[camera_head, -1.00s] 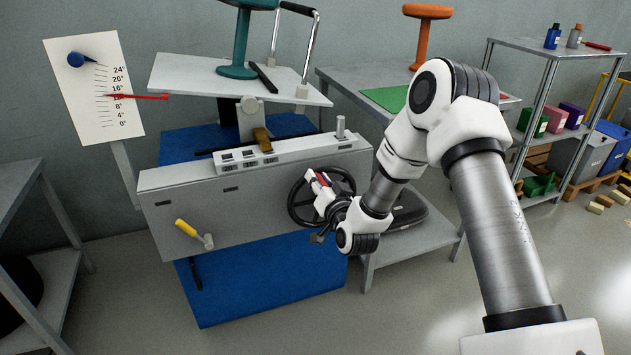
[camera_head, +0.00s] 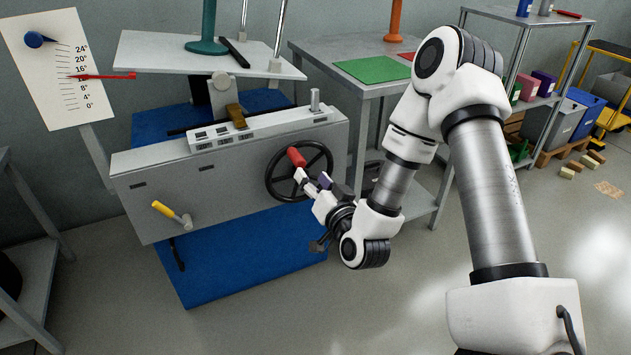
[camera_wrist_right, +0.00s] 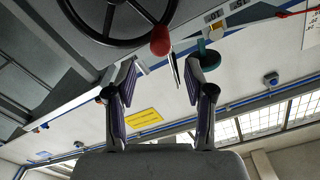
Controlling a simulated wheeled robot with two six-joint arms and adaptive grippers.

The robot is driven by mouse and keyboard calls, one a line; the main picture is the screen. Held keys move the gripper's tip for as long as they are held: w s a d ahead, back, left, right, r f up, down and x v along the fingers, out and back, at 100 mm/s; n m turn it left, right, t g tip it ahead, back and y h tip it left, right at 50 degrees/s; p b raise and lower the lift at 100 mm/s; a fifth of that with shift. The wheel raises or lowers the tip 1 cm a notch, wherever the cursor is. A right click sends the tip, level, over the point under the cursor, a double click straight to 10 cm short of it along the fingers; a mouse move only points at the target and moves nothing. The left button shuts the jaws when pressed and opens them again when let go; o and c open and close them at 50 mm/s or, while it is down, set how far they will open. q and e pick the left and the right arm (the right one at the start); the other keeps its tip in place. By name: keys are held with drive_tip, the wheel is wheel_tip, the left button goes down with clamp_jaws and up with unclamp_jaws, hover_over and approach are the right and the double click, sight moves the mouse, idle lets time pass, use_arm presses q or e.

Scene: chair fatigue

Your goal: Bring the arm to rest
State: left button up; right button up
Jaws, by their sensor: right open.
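My right arm reaches in from the right, and its right gripper (camera_head: 312,181) is beside the black handwheel (camera_head: 299,171) on the grey machine's front. In the right wrist view the two fingers of the right gripper (camera_wrist_right: 161,70) are spread with nothing between them. The wheel's red knob (camera_head: 296,157) is just past the fingertips; in the wrist view the knob (camera_wrist_right: 160,41) appears clear of both fingers. The handwheel (camera_wrist_right: 113,40) fills the upper left there. My left gripper is not in view.
The grey machine (camera_head: 230,180) has a yellow-handled lever (camera_head: 165,210) and a tilted white top plate (camera_head: 150,52). A scale board (camera_head: 58,80) with a red pointer (camera_head: 105,76) stands left. A table with a green mat (camera_head: 372,69) is behind my arm. Floor at front is clear.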

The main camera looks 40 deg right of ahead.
drive_tip(key=shift+s+a, duration=0.1)
drive_tip(key=shift+s, duration=0.45)
